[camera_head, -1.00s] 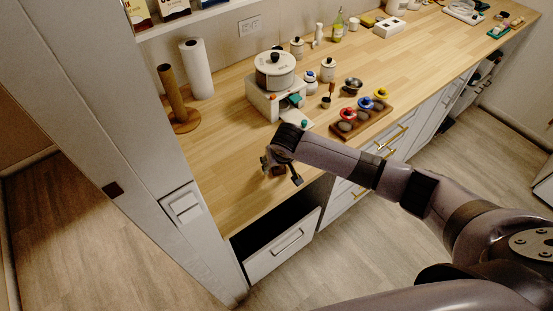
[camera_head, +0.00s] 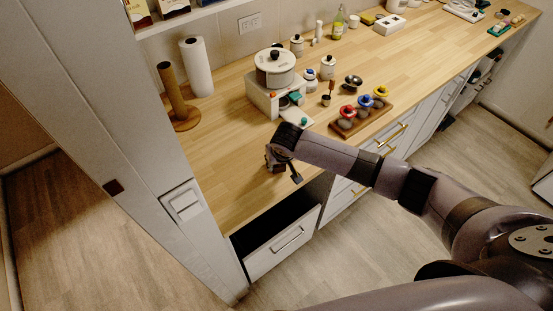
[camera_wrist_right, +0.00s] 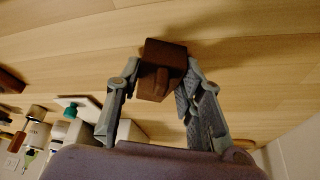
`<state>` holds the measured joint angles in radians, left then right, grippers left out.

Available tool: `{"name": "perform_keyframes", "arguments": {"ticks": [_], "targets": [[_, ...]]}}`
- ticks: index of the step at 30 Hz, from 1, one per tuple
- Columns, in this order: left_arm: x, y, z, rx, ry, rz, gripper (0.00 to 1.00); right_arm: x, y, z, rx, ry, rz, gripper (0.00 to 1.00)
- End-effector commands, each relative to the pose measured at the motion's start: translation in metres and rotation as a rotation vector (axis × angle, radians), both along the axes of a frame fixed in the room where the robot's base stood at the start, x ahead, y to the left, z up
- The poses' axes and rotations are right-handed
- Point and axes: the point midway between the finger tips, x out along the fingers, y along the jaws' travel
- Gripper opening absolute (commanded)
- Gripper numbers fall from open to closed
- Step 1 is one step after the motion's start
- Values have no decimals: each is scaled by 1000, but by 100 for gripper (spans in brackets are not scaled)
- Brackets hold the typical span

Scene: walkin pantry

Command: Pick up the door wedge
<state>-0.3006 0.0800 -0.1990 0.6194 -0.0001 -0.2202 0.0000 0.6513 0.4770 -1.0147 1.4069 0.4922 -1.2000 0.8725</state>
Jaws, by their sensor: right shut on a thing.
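The door wedge (camera_wrist_right: 162,68) is a small dark brown block in the right wrist view, between the two grey fingers of my right gripper (camera_wrist_right: 158,80). The fingers press on it from both sides. In the head view my right gripper (camera_head: 281,168) points down at the front left part of the wooden counter, above the open drawer. The wedge is a small dark shape there, mostly hidden by the gripper. I cannot tell whether it still touches the counter. My left gripper is not in view.
The open drawer (camera_head: 283,250) juts out below the counter edge. A wooden holder (camera_head: 175,100) and a paper towel roll (camera_head: 197,68) stand at the left. A white pot (camera_head: 275,70) and a tray of colored-ring jars (camera_head: 362,112) stand farther along. The counter left of the gripper is clear.

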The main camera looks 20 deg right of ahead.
Motion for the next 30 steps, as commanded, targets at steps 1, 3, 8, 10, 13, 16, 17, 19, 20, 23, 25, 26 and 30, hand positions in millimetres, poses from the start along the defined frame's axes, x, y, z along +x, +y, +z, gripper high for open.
{"name": "perform_keyframes", "arguments": {"ticks": [1,3,8,10,13,16,17,19,20,23,25,26,30], "targets": [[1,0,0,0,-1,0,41,0,0,0,0,0,0,13],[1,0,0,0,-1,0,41,0,0,0,-1,0,0,8],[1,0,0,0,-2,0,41,0,0,0,-1,0,0,0],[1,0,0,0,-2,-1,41,0,0,0,-1,0,0,0],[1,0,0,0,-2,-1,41,0,0,0,0,-1,0,0],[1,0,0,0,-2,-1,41,0,0,0,0,-1,0,0],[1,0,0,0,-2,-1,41,0,0,0,0,-1,0,0],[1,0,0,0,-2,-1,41,0,0,1,0,-1,0,0],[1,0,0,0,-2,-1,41,1,0,2,0,-1,-1,0],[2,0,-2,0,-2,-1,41,1,0,7,1,-3,-1,0],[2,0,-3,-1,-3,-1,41,1,0,13,1,-3,0,0],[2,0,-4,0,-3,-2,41,2,0,17,2,-4,1,0],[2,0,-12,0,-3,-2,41,2,0,45,3,-6,0,0]]}}
